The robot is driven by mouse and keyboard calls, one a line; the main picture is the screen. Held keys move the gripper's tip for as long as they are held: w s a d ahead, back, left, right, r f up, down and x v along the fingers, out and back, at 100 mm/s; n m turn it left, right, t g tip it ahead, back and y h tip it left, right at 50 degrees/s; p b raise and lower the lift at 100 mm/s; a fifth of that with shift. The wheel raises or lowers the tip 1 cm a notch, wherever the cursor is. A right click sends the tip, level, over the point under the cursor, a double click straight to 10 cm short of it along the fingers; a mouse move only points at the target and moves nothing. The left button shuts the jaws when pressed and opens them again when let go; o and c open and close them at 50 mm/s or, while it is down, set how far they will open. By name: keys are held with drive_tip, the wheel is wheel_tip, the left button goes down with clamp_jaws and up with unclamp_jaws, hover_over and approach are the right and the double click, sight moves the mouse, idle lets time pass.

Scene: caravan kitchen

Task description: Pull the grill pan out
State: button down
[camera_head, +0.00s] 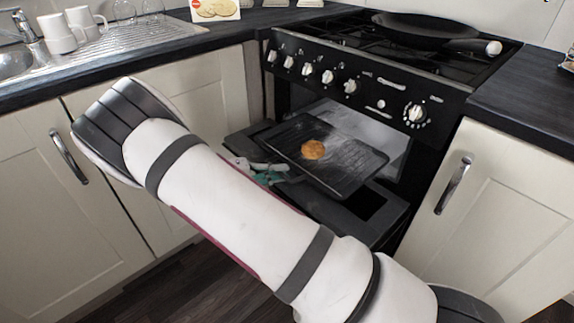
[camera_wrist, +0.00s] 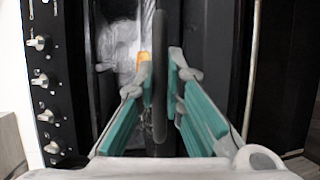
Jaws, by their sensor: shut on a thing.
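The black grill pan (camera_head: 345,168) sticks out of the grill opening below the cooker's knobs, in the head view. A round golden-brown piece of food (camera_head: 312,149) lies on it. My gripper (camera_head: 270,171) is at the pan's left front edge, partly hidden by my arm. In the wrist view, the teal-padded fingers of my gripper (camera_wrist: 164,75) are shut on a thin dark edge of the grill pan (camera_wrist: 160,110). The food also shows in part behind the left finger in the wrist view (camera_wrist: 144,62).
The dark grill door (camera_head: 368,212) is folded down beneath the pan. Cream cupboards with metal handles flank the cooker (camera_head: 455,190). A black frying pan (camera_head: 415,25) stands on the hob. White mugs (camera_head: 58,34) stand by the sink at the left.

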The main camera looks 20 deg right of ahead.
drive_tip(key=shift+a, duration=0.25)
drive_tip(key=c, duration=1.7)
unclamp_jaws()
drive_tip(key=shift+o, duration=0.2)
drive_tip(key=shift+a, duration=0.1)
drive_tip(key=a+r, duration=0.2)
drive_tip(key=a, duration=0.9)
drive_tip(key=shift+w+a, duration=0.25)
drive_tip(key=shift+a, duration=0.05)
drive_tip(key=shift+r, duration=0.1)
